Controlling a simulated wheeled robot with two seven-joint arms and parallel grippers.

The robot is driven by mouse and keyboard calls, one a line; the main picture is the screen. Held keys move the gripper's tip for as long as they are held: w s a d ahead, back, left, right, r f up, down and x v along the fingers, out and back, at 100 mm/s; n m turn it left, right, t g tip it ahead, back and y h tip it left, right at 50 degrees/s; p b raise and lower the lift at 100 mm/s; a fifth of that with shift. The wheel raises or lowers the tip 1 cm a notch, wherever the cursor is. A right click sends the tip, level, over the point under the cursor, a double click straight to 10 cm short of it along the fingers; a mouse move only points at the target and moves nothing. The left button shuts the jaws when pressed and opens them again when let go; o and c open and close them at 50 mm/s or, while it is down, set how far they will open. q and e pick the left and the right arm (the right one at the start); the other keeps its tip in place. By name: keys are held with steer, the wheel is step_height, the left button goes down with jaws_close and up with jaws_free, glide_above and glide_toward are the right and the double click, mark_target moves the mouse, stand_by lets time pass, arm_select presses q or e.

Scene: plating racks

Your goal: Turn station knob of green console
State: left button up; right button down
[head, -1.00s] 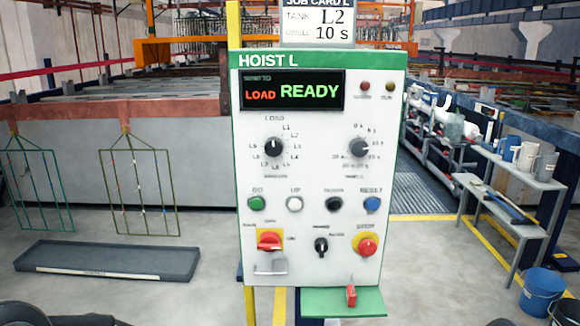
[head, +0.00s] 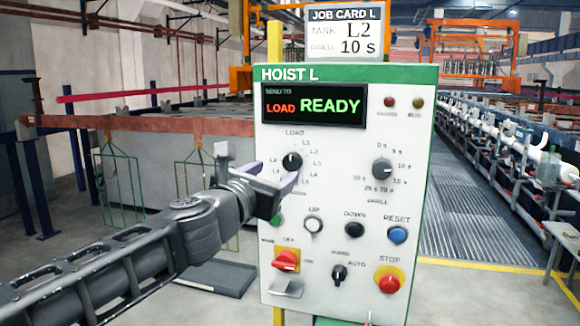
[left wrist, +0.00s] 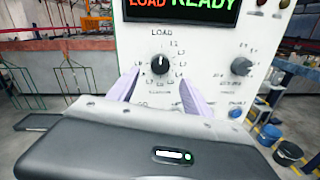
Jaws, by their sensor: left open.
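The green-topped console (head: 410,75) labelled HOIST L stands upright in front of me. Its display (head: 315,105) reads SEND TO LOAD and READY. The black station knob (head: 292,161) is at upper left on the panel, ringed by LOAD and L numbers; its pointer seems to face up toward LOAD. It also shows in the left wrist view (left wrist: 160,65). My left gripper (head: 273,175) is open and empty, just below and in front of the knob, with purple-grey fingers to either side of it in the wrist view; contact cannot be told. My right gripper is out of view.
The job card (head: 345,32) above reads TANK L2, 10 s. The dwell knob (head: 382,169), the red stop button (head: 389,282) and the red switch (head: 286,260) share the panel. My left arm covers part of its lower left. Tanks line both sides.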

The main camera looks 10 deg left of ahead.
mark_target(290, 164)
arm_select(q)
steer(key=shift+w, duration=0.1)
steer(key=w, duration=0.5)
steer(key=w+d, duration=0.1)
steer(key=w, duration=0.1)
steer(key=shift+w, duration=0.3)
jaws_close()
stand_by(0.6)
